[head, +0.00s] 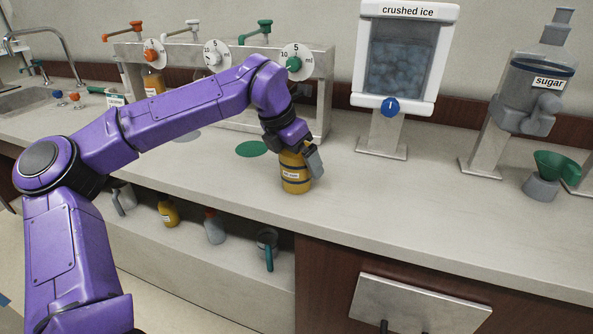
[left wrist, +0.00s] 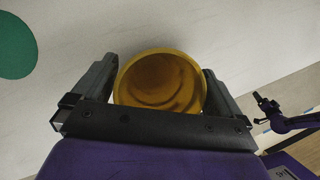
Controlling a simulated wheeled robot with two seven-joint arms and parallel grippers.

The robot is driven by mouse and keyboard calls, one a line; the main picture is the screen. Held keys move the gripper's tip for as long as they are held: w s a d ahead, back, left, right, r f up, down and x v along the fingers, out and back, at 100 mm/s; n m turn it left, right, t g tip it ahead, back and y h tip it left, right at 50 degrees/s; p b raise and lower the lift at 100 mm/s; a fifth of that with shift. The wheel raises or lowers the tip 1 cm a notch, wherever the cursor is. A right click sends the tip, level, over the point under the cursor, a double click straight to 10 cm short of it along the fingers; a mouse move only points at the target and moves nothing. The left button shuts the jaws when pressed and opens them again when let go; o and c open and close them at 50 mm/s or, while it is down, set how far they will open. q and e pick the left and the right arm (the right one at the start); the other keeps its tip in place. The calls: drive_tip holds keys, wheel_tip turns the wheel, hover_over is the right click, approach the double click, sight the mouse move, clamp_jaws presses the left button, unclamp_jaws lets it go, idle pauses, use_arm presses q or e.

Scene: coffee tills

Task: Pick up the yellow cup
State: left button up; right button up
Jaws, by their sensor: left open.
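The yellow cup (head: 295,178) stands upright on the counter, right of the green disc, with a small pale label on its side. My left gripper (head: 303,160) reaches it from above and hides part of its top. In the left wrist view the yellow cup (left wrist: 161,82) shows its round open top and lies between the two fingers of my left gripper (left wrist: 160,85). The fingers are open, one on each side of the cup. Narrow gaps seem to show beside it, but contact lower down is hidden.
A dispenser stand (head: 318,118) with dials is behind the cup. The crushed ice dispenser (head: 408,52) and sugar dispenser (head: 530,80) stand to the right. The green disc (head: 252,149) lies left of the cup. A shelf below holds another yellow container (head: 168,212).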

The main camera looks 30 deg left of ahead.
use_arm(q)
drive_tip(key=c, duration=1)
drive_tip(key=shift+o, duration=0.2)
drive_tip(key=shift+r, duration=0.1)
